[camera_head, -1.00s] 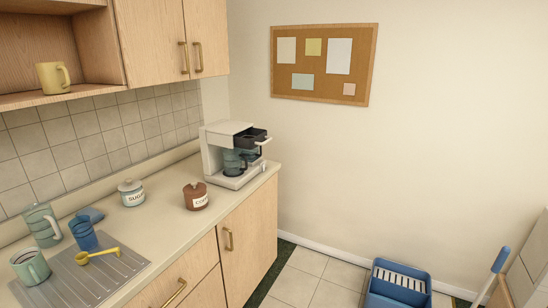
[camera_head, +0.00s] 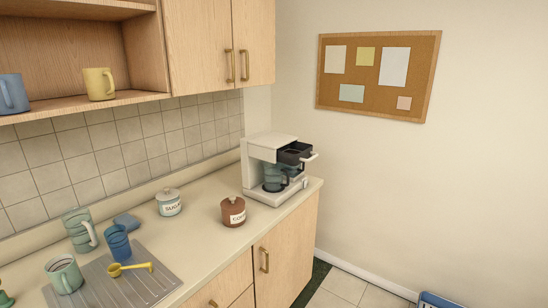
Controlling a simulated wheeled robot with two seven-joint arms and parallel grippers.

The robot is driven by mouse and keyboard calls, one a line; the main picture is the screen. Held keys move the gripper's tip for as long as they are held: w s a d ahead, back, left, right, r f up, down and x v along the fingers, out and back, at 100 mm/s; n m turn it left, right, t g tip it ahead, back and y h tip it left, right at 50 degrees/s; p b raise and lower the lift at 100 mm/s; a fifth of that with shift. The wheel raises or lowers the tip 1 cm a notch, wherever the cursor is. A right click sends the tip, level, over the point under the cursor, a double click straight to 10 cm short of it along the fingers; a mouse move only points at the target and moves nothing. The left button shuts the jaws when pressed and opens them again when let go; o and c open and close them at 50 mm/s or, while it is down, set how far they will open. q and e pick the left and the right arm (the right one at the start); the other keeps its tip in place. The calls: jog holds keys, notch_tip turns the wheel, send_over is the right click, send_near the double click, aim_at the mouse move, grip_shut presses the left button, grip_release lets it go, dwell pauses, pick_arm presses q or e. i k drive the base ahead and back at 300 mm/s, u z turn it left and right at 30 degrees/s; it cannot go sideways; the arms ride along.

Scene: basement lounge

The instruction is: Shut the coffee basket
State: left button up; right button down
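A white coffee maker (camera_head: 257,168) stands at the far right end of the counter, near the wall corner. Its dark coffee basket (camera_head: 293,153) is pulled out from the upper body and has a white handle (camera_head: 310,157). A dark-handled glass carafe (camera_head: 273,178) sits below the basket, inside the machine. Neither of my grippers shows in this view.
A brown canister (camera_head: 233,212) and a white sugar canister (camera_head: 170,204) stand left of the machine on the counter (camera_head: 200,232). Wall cupboards (camera_head: 240,40) hang above.

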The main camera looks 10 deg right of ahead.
aim_at(295, 153)
jog(key=u, duration=0.3)
jog(key=i, duration=0.9)
jog(key=z, duration=0.05)
